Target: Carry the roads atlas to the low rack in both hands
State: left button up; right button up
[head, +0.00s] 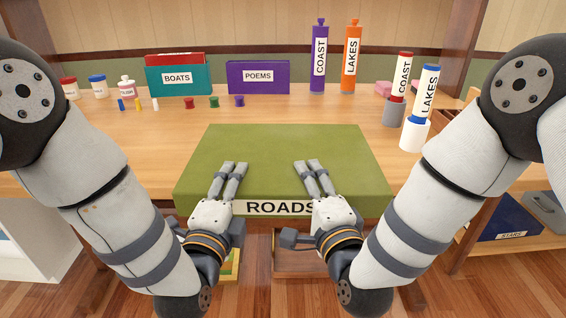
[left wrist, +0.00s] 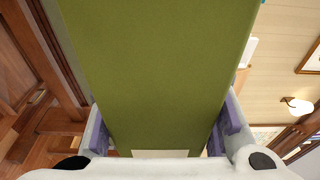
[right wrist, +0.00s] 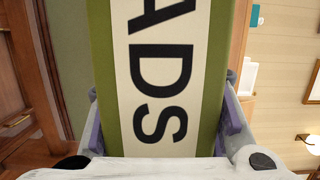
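The roads atlas (head: 290,150) is a large, thick green book lying flat, its spine label facing me, at the front of the wooden table. Its front edge sticks out past the table edge; I cannot tell whether it is lifted. My left gripper (head: 229,178) and right gripper (head: 313,178) hold its spine side, left and right of centre. The left wrist view shows the atlas (left wrist: 158,75) between both fingers, as does the right wrist view (right wrist: 225,60). I cannot tell for certain which piece is the low rack.
A wooden shelf (head: 540,240) at right holds a blue STARS book (head: 508,222). A teal BOATS file box (head: 180,80), purple POEMS book (head: 258,78) and upright tubes stand behind the atlas. A white holder (head: 414,136) with the LAKES tube stands near its right edge.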

pick_arm(q)
grip_shut()
pick_arm(e)
grip_shut()
